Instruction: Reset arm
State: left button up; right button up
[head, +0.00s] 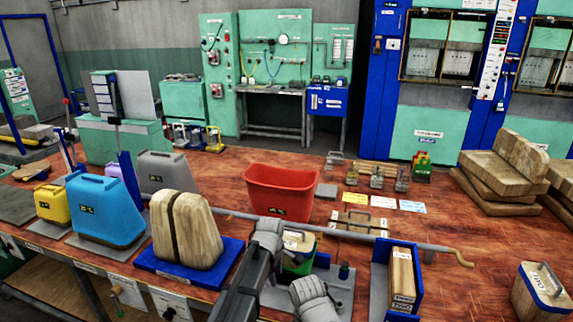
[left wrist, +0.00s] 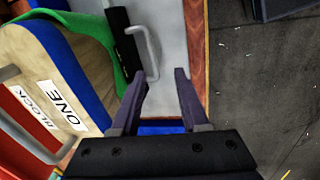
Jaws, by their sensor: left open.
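My left arm (head: 245,285) reaches over the front of the wooden workbench in the head view. Its dark gripper shows in the left wrist view (left wrist: 160,78) with the two fingers spread and nothing between them. Past the fingertips are a grey plate (left wrist: 172,40) and a black bar (left wrist: 128,52) with a metal handle. A wooden block labelled BLOCK ONE (left wrist: 45,65) stands in a green holder to the left of the fingers, apart from them. In the head view this green holder (head: 298,266) is partly hidden behind my arm. My right gripper is not seen.
A wooden block in a blue holder (head: 378,285) stands at right. A red bin (head: 282,190), a split wooden form (head: 185,230) and blue and yellow containers stand behind and left.

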pick_arm(q)
jog(key=s+a+m+g+y, duration=0.1)
jog(key=s+m+g, duration=0.1)
jog(key=s+m, duration=1.5)
jog(key=s, duration=0.7)
jog(key=shift+s+a+m+y, duration=0.15)
jog(key=shift+a+m+y, duration=0.15)
jog(key=shift+a, duration=0.05)
